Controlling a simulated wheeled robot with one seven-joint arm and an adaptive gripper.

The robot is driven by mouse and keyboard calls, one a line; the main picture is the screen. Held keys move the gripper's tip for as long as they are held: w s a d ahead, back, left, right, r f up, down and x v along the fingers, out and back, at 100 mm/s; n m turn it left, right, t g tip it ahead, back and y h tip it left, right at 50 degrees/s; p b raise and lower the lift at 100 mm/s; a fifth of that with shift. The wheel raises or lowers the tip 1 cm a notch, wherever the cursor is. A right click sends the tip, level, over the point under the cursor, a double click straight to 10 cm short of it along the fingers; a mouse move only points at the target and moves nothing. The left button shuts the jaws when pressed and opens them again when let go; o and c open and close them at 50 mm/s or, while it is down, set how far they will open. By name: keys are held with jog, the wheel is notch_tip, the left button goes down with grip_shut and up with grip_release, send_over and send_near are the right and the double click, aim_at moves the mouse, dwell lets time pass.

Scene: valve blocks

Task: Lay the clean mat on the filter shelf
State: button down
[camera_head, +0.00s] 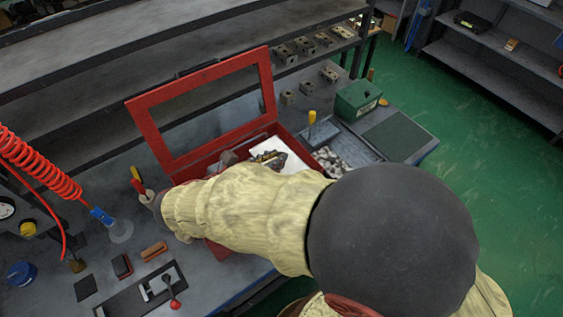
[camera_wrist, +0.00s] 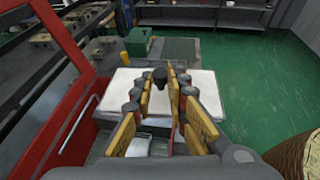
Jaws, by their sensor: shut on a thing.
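The clean mat is a flat white sheet, seen in the wrist view (camera_wrist: 205,92) on both sides of my fingers. In the head view the mat (camera_head: 285,158) shows at the opening of the red box (camera_head: 210,171). My gripper (camera_wrist: 160,82) is shut on the mat, with a small dark rounded piece between the fingertips. In the head view my gripper (camera_head: 268,158) is partly hidden by my arm. The mat looks roughly level; I cannot tell whether it touches anything below. I cannot make out the filter shelf for certain; my arm and gripper hide much of the box interior.
The red framed lid (camera_head: 145,119) stands open behind the box. To the right are a yellow-handled tool (camera_head: 312,118), a tray of metal parts (camera_head: 332,160), a green box (camera_head: 358,99) and a flat dark green pad (camera_head: 397,139). A red coiled hose (camera_head: 40,165) hangs at left.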

notch_tip(320, 180, down, 7)
jog(key=b, duration=0.6)
jog(key=shift+w+a, duration=0.25)
jog(key=shift+w, duration=0.2)
